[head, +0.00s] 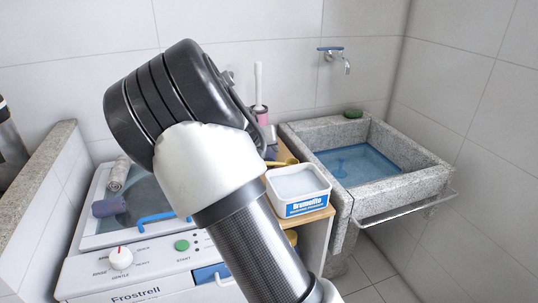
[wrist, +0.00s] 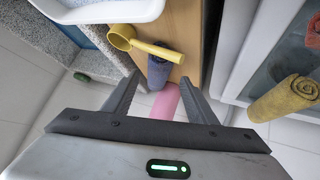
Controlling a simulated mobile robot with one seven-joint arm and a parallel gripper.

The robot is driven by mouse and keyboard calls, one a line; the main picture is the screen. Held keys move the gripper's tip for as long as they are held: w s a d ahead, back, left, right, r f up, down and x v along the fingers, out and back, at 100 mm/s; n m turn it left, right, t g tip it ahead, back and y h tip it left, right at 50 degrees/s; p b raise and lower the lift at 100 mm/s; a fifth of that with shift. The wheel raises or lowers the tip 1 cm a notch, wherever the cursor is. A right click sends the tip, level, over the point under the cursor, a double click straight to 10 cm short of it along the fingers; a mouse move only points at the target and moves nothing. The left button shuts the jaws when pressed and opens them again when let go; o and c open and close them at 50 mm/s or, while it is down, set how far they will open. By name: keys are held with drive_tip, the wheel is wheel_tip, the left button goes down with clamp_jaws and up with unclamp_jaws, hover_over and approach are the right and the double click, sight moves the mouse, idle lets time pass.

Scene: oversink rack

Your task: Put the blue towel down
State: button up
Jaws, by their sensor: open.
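A dark blue rolled towel (wrist: 158,72) lies on the wooden surface (wrist: 187,35) in the wrist view, between a yellow scoop and a pink object. My gripper (wrist: 160,78) is open, with its fingertips on either side of the towel's near end in the picture; I cannot tell whether they touch it. In the head view my arm hides the gripper, and only a small dark patch shows beside the scoop. Another blue-purple roll (head: 109,206) lies on the washing machine (head: 140,270) in the head view.
The yellow scoop (wrist: 140,45) lies close to the towel. A white tub (head: 298,190) stands on the wood's near end. The stone sink (head: 400,193) holds water at right. A pink container (wrist: 166,102) is at the wall. A yellow roll (wrist: 285,98) lies on the machine.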

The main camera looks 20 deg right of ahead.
sight(267, 152)
drive_tip(key=b+x, duration=0.1)
drive_tip(key=x, duration=0.5)
drive_tip(key=shift+w+d+f, duration=0.15)
drive_tip(key=shift+w, duration=0.1)
drive_tip(key=c, duration=0.9)
